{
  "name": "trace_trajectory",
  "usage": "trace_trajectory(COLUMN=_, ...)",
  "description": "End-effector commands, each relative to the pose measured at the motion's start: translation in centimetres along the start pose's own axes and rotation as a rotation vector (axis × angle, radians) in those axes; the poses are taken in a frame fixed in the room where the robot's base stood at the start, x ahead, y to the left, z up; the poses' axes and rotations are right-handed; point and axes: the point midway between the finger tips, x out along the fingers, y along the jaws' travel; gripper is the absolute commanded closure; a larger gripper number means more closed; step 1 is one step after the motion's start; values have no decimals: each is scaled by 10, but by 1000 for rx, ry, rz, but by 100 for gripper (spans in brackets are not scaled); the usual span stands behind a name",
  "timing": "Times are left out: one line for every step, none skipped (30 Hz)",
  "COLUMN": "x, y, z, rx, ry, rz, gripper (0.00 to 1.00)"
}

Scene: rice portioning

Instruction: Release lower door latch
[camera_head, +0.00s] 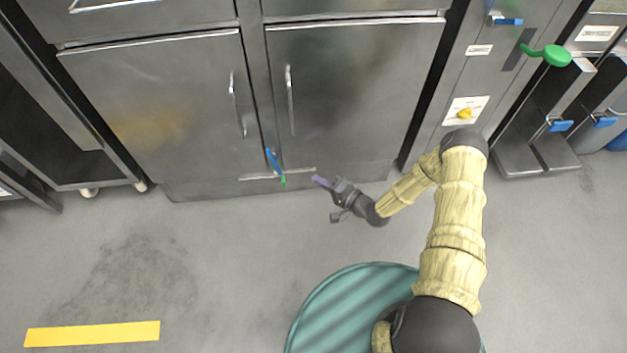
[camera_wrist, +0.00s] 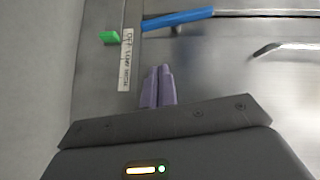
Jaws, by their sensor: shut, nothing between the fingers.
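The lower door latch shows as a blue handle (camera_head: 273,161) at the bottom of the seam between two steel doors, with a green piece (camera_head: 283,181) just below it. In the wrist view the blue handle (camera_wrist: 178,18) lies across the top, and the green piece (camera_wrist: 109,37) is to its left, with a labelled strip between them. My gripper (camera_head: 320,181) is low in front of the right door, to the right of the latch and apart from it. Its purple fingers (camera_wrist: 158,72) are together and hold nothing; in the wrist view they point toward the blue handle.
The left door (camera_head: 165,100) and right door (camera_head: 350,100) look closed, each with a vertical bar handle. A dark open rack (camera_head: 45,120) stands at the left. The grey floor in front is clear, with a yellow stripe (camera_head: 92,334).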

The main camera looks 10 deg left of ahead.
Motion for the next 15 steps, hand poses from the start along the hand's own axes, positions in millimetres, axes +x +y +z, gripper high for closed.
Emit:
trace_trajectory(x=8, y=3, z=1, rx=-1, ry=0, rz=-2, gripper=100)
trace_trajectory(x=13, y=3, z=1, rx=-1, ry=-1, rz=-3, gripper=100)
trace_trajectory(x=20, y=4, z=1, rx=-2, ry=-2, rz=-2, gripper=100)
trace_trajectory(x=25, y=4, z=1, rx=-1, ry=-2, rz=-1, gripper=100)
trace_trajectory(x=31, y=4, z=1, rx=-2, ry=-2, rz=-2, gripper=100)
trace_trajectory(x=38, y=4, z=1, rx=-2, ry=-2, rz=-3, gripper=100)
trace_trajectory(x=43, y=4, z=1, rx=-3, ry=-1, rz=-2, gripper=100)
trace_trajectory(x=48, y=4, z=1, rx=-3, ry=-1, rz=-2, gripper=100)
trace_trajectory(x=56, y=4, z=1, rx=-3, ry=-2, rz=-2, gripper=100)
trace_trajectory(x=61, y=4, z=1, rx=-2, ry=-2, rz=-2, gripper=100)
trace_trajectory(x=66, y=4, z=1, rx=-2, ry=-1, rz=-2, gripper=100)
trace_trajectory(x=74, y=4, z=1, rx=-3, ry=-2, rz=-2, gripper=100)
trace_trajectory(x=79, y=4, z=1, rx=-2, ry=-2, rz=-2, gripper=100)
trace_trajectory(x=84, y=4, z=1, rx=-2, ry=-1, rz=-2, gripper=100)
trace_trajectory(x=90, y=4, z=4, rx=-1, ry=-3, rz=-2, gripper=100)
